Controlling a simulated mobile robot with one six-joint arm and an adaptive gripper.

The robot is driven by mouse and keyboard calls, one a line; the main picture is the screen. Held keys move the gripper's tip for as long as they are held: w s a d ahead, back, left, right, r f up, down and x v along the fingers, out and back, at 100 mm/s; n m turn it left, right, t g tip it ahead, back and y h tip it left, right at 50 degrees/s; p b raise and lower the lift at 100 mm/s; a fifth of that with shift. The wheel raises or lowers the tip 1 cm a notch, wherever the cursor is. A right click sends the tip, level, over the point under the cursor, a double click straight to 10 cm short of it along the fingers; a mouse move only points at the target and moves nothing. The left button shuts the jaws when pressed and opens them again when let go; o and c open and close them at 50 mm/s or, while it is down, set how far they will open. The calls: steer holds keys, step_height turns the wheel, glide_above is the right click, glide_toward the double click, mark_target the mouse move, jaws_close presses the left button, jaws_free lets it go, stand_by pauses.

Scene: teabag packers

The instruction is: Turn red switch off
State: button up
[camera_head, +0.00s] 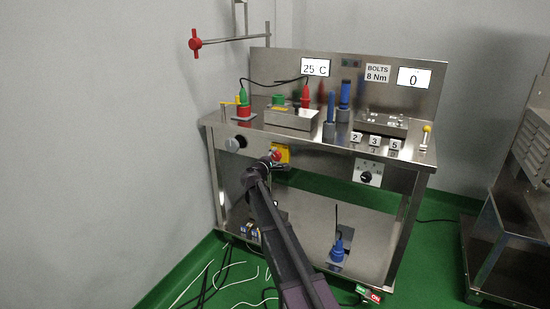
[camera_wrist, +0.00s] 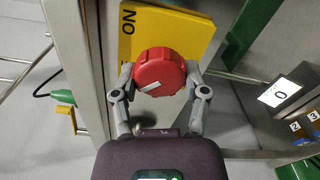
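The red switch (camera_wrist: 158,72) is a round red knob with a white mark on its face, mounted on a yellow plate (camera_wrist: 186,30). The word "ON" shows at the plate's upper left in the wrist view; other lettering is mostly hidden behind the knob. My gripper (camera_wrist: 158,78) has one finger on each side of the knob, and both appear to touch its rim. In the head view the red switch (camera_head: 276,155) sits on the front panel of the steel bench, with my gripper (camera_head: 267,163) right at it, partly covering the plate.
The steel bench (camera_head: 300,147) carries plugs, blue tools and small displays. A silver knob (camera_head: 235,144) is left of the switch and a black dial (camera_head: 366,177) is to the right. A red valve handle (camera_head: 195,44) sticks out at upper left. Cables lie on the green floor.

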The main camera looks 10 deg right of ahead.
steer(key=o, duration=0.4)
steer(key=shift+w, duration=0.1)
steer(key=v, duration=1.2)
stand_by(0.4)
